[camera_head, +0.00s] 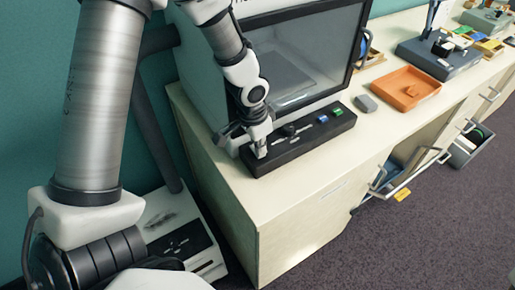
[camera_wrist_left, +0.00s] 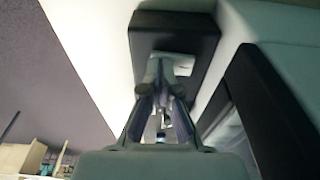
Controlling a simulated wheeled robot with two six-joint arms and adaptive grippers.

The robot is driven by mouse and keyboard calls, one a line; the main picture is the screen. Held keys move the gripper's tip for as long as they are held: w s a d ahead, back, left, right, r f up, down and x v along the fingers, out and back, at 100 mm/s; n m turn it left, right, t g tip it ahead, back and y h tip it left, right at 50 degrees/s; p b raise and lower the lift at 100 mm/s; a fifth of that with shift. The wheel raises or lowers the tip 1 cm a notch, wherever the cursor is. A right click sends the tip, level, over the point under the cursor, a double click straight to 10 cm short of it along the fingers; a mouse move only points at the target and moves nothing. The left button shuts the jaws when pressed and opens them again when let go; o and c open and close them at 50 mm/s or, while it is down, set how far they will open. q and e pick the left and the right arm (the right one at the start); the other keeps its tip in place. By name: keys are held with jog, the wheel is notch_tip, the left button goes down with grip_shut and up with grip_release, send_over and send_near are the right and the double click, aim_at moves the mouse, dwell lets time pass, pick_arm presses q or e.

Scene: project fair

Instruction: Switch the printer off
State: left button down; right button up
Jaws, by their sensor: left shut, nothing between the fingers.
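The printer (camera_head: 292,62) is a large pale box with a dark-framed glass door, on a pale counter. A black control strip (camera_head: 300,143) lies along its front, with a blue piece and a green piece toward its right end. My left gripper (camera_head: 260,151) is shut and empty, pointing down at the left end of the strip, and hides part of it. In the left wrist view its fingertips (camera_wrist_left: 158,72) are together in front of the black strip (camera_wrist_left: 144,42), near a small pale patch. I cannot tell whether they touch it. My right gripper is in neither view.
The counter (camera_head: 300,190) is bare in front of the strip. A grey block (camera_head: 366,104), an orange tray (camera_head: 424,86) and a dark blue device (camera_head: 425,62) stand to the right. Drawers stand open below, one with a yellow tag (camera_head: 402,195).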

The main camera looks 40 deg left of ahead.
pick_arm(q)
jog(key=shift+r+p, duration=3.2)
jog(key=shift+r, duration=0.4)
jog(key=shift+f, duration=0.1)
